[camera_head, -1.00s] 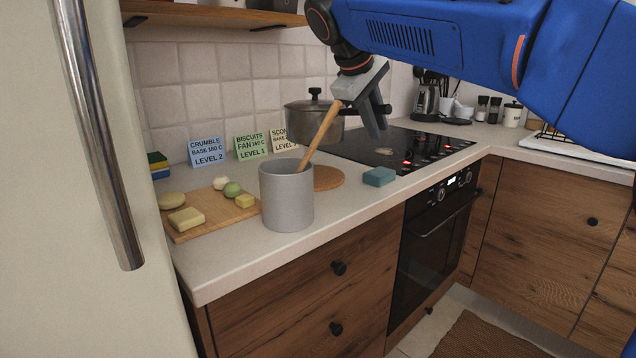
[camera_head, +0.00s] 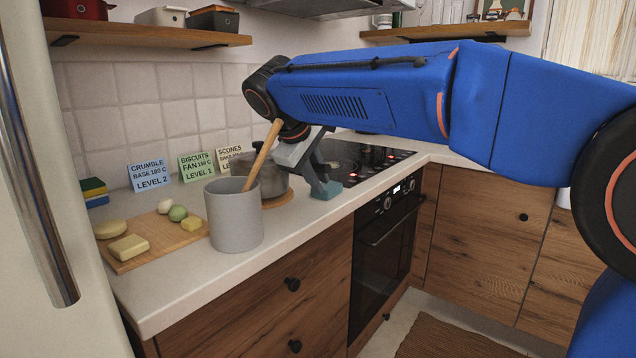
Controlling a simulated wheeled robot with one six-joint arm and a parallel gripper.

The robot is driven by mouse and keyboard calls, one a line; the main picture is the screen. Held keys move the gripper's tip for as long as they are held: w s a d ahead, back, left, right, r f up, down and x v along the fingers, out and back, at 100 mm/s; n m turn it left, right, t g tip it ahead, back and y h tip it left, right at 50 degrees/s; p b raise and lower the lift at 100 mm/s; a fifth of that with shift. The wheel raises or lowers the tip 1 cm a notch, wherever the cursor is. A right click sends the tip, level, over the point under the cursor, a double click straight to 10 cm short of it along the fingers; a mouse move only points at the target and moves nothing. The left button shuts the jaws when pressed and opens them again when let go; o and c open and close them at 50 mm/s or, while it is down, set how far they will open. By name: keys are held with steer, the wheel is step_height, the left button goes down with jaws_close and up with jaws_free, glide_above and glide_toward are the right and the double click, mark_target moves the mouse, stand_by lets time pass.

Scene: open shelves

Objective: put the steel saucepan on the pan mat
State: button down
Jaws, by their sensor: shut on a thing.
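The steel saucepan (camera_head: 270,181), with a lid and dark knob, is upright behind the grey utensil pot. Its left side is partly hidden by that pot and a wooden spoon. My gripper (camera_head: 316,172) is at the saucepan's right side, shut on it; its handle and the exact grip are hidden. The pan mat (camera_head: 284,199) is a round brown disc on the counter, mostly covered by the saucepan. The saucepan's base is at or just above the mat; I cannot tell whether they touch.
The grey utensil pot (camera_head: 234,220) stands close in front. A teal sponge (camera_head: 328,191) lies by the gripper. A board (camera_head: 140,251) with food is at left, recipe cards (camera_head: 196,167) behind. The black hob (camera_head: 365,160) is right. Front counter is clear.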

steer(key=shift+f, duration=0.35)
steer(key=c, duration=1.6)
jaws_free()
steer(key=shift+f, duration=0.1)
steer(key=shift+c, duration=0.2)
steer(key=v, duration=1.2)
